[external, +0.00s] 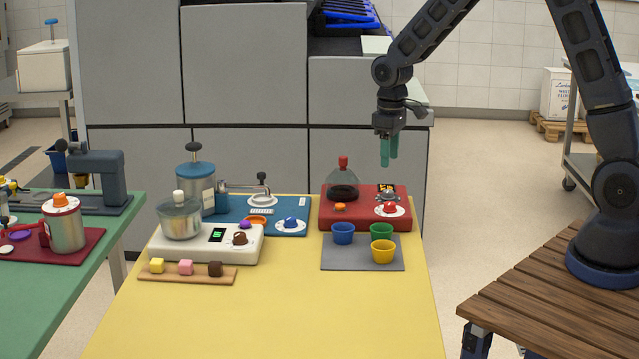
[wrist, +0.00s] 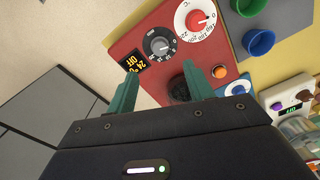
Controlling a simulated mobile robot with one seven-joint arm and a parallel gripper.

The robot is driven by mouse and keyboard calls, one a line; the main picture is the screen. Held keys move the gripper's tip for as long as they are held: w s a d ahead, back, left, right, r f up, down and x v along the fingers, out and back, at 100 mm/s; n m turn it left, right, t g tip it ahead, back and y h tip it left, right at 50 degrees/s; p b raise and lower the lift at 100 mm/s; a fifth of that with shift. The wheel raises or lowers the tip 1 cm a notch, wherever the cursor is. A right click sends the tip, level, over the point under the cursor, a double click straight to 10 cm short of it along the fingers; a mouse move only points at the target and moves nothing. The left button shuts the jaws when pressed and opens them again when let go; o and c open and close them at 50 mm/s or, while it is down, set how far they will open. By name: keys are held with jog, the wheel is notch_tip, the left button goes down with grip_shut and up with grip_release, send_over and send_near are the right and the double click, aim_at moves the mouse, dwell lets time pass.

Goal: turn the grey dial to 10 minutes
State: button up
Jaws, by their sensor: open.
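The grey dial (external: 388,196) is on the right back part of the red unit (external: 333,220). In the wrist view the grey dial (wrist: 160,44) is a round knob on a dark face with pale marks; its exact setting is too small to read. My gripper (external: 389,160) is open and empty, above the grey dial and apart from it. In the wrist view the teal fingers of my gripper (wrist: 161,72) point toward the red panel, with the dial beyond the fingertips.
A red dial (external: 389,208) on a white °C face sits in front of the grey one. A lit display (wrist: 134,62), an orange button (external: 340,206) and a red-capped glass vessel (external: 343,178) share the unit. Blue (external: 343,233), green (external: 381,231) and yellow (external: 382,251) cups stand in front.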

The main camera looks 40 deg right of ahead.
aim_at(388, 191)
notch_tip(388, 191, down, 9)
jog(key=shift+f, duration=0.1)
dwell(0.3)
jog(key=shift+c, duration=0.2)
jog(key=c, duration=0.9)
